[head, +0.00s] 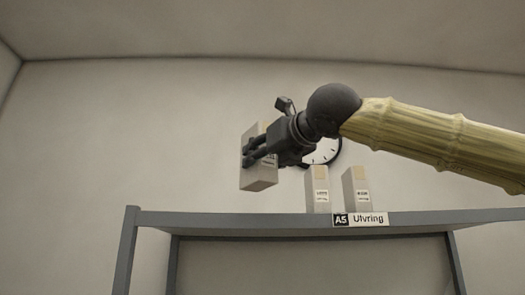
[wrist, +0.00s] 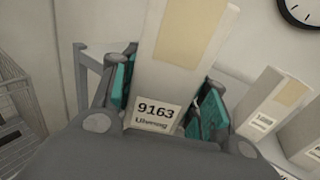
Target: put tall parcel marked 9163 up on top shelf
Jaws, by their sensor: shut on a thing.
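The tall parcel marked 9163 (wrist: 178,55) is a pale box with a tan tape strip and a white label reading 9163. My gripper (wrist: 165,98) is shut on it, with teal finger pads on both sides. In the head view the parcel (head: 259,178) hangs in my gripper (head: 256,150), slightly tilted, above the level of the top shelf (head: 230,219) and towards its left part. I cannot tell from this view whether it is over the shelf or in front of it. The shelf's grey front edge carries a sign reading A5 Ulvring (head: 361,219).
Two similar parcels stand upright on the top shelf, one left (head: 317,190) and one right (head: 356,189), both right of the held parcel. The shelf left of them looks clear. A wall clock (head: 325,152) is partly hidden behind my arm.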

